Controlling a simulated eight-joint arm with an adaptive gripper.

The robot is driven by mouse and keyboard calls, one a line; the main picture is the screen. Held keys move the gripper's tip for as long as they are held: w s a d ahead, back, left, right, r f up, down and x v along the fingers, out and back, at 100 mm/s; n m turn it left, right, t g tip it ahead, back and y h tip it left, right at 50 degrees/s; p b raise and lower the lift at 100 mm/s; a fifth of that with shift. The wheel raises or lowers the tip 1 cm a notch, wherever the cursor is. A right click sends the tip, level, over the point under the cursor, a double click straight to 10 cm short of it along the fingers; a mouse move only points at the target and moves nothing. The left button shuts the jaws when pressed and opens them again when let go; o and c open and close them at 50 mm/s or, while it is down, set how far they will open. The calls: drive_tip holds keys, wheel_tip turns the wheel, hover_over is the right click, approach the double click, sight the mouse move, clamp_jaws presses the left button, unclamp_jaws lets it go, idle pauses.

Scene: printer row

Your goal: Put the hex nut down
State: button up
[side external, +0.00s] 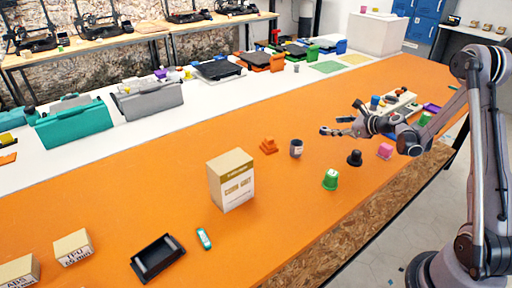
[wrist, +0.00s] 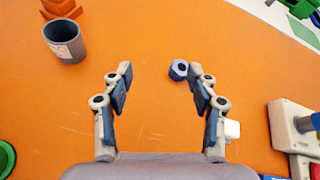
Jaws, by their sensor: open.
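The hex nut (wrist: 179,69) is a blue-grey nut with a dark hole. In the wrist view it lies on the orange table, at the tip of the right finger. I cannot tell whether it touches that finger. My gripper (wrist: 160,78) is open, its two fingers well apart, with bare table between them. In the side view my gripper (side external: 342,120) is low over the table, left of the tray with parts. The nut is too small there to make out surely.
A grey cup (wrist: 65,42) stands ahead on the left, with an orange stepped piece (side external: 268,146) beyond it. Green (side external: 330,179), black (side external: 355,158) and pink (side external: 384,151) cups stand near the front edge. A pale tray (wrist: 286,125) is on the right.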

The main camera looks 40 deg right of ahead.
sight(324, 128)
drive_tip(key=d+f+m, duration=0.2)
drive_tip(key=d, duration=0.1)
drive_tip(key=s+d+f+m+t, duration=0.1)
drive_tip(key=m, duration=0.1)
drive_tip(key=shift+s+d+f+h, duration=0.1)
drive_tip(key=shift+d+f+h, duration=0.2)
drive_tip(key=shift+f, duration=0.05)
drive_tip(key=x, duration=1)
drive_tip(key=shift+w+f, duration=0.1)
drive_tip(key=shift+w, duration=0.25)
drive_tip(key=shift+c, duration=0.4)
drive_tip(key=c, duration=1)
